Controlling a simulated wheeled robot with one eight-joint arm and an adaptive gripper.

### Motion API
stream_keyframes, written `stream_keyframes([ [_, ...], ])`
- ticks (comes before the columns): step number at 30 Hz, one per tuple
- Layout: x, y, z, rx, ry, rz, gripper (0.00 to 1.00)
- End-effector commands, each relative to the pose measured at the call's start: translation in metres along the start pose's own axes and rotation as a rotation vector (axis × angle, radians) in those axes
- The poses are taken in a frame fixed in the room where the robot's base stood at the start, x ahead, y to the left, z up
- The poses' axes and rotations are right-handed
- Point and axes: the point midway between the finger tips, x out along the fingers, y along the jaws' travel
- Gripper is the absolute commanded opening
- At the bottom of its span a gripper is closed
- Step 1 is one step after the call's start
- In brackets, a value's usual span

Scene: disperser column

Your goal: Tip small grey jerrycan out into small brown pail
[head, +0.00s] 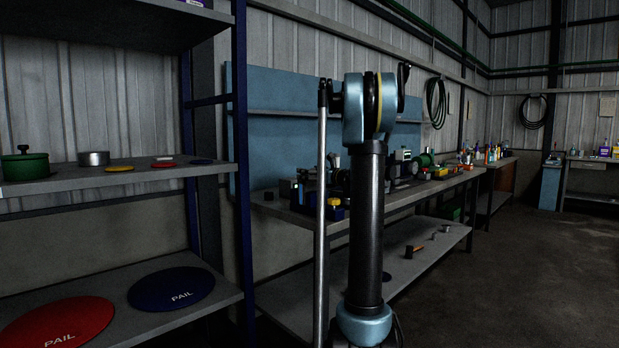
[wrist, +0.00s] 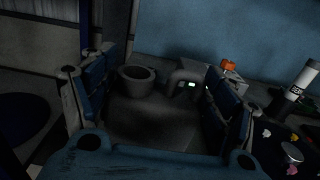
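In the wrist view my gripper (wrist: 158,65) is open, its two blue-padded fingers wide apart. Nothing is held between them. Beyond the fingers, on a dark grey surface, stands a dark round open-topped container (wrist: 136,80). Its colour is too dim to tell whether it is the brown pail. To its right is a dark arched thing (wrist: 185,77) with a small bright green patch beside it. I cannot pick out the grey jerrycan with certainty in either view. My gripper does not show in the head view, where my arm hides part of the workbench.
In the head view a workbench (head: 428,188) runs along the wall, crowded with items. A shelf rack at left holds a green pot (head: 25,167), a grey tin (head: 93,158), a red PAIL disc (head: 55,324) and a blue PAIL disc (head: 170,289). The floor (head: 540,265) at right is clear.

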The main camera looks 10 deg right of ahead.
Motion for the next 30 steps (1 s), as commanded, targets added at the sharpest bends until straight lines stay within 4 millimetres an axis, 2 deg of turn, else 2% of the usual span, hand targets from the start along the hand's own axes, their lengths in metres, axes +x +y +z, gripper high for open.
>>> stream_keyframes([
  [2, 0.000, 0.000, 0.000, 0.000, 0.000, 0.000, 0.39],
  [3, 0.000, 0.000, 0.000, 0.000, 0.000, 0.000, 0.77],
  [8, 0.000, 0.000, 0.000, 0.000, 0.000, 0.000, 0.41],
  [9, 0.000, 0.000, 0.000, 0.000, 0.000, 0.000, 0.37],
  [14, 0.000, 0.000, 0.004, 0.000, 0.000, 0.000, 0.37],
  [30, 0.000, 0.000, 0.033, 0.000, 0.000, 0.000, 0.37],
])
